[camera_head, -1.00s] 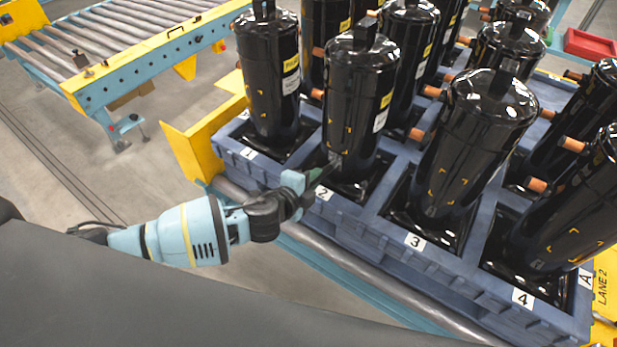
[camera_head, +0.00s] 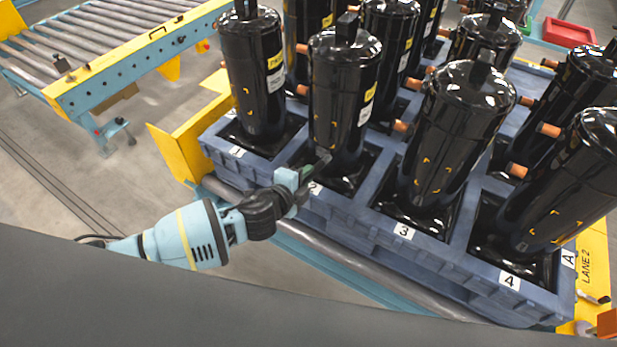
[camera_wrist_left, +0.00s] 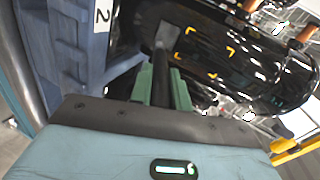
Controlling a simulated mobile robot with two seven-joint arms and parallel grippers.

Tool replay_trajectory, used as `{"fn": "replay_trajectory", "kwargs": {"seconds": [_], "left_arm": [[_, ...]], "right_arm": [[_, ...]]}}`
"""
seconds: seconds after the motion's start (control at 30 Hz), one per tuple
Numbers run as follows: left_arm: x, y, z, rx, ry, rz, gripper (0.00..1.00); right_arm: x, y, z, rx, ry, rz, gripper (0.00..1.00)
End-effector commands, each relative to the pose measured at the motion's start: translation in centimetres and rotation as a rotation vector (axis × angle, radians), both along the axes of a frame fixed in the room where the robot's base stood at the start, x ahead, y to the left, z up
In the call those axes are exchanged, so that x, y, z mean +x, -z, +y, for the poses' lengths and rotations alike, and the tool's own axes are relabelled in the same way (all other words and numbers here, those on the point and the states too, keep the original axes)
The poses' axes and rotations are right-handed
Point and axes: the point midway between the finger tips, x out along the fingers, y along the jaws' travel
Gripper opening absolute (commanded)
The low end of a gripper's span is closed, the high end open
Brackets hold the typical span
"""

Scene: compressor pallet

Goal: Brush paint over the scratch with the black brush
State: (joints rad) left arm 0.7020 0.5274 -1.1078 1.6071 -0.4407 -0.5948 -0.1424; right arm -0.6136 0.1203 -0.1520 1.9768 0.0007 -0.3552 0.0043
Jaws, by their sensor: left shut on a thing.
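My left gripper (camera_head: 297,182) is shut on the black brush (camera_head: 320,162), beside the blue pallet's label 2. In the left wrist view the dark brush (camera_wrist_left: 161,78) stands out between the green fingers, and its greyish tip (camera_wrist_left: 167,38) is close to the black compressor 2 (camera_wrist_left: 240,62). I cannot tell whether it touches. Compressor 2 (camera_head: 342,85) stands upright in its pallet slot, with yellow corner marks low on its front. These marks lie just right of the tip in the wrist view. No scratch can be clearly made out. My right gripper is out of view.
The blue pallet (camera_head: 357,210) holds several black compressors with copper stubs, closely packed. Compressor 1 (camera_head: 250,80) and compressor 3 (camera_head: 455,125) flank compressor 2. A roller conveyor (camera_head: 125,55) is at the upper left. Bare floor lies between it and the pallet.

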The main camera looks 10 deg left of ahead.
Motion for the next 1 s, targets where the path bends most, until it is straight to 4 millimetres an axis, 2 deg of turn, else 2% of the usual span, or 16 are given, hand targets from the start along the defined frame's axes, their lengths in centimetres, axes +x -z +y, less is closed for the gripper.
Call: {"fn": "replay_trajectory", "kwargs": {"seconds": [0.2, 0.53, 1.0], "left_arm": [[0.8, -0.2, 1.7, 0.002, -0.006, -0.003, 0.0], [1.0, -0.2, 2.3, 0.003, -0.008, -0.004, 0.0], [1.8, -0.2, 4.9, 0.001, -0.005, -0.003, 0.0]], "right_arm": [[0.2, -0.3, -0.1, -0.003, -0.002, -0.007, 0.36], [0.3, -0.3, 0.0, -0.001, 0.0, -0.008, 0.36], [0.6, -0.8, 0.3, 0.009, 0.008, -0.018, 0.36]]}}
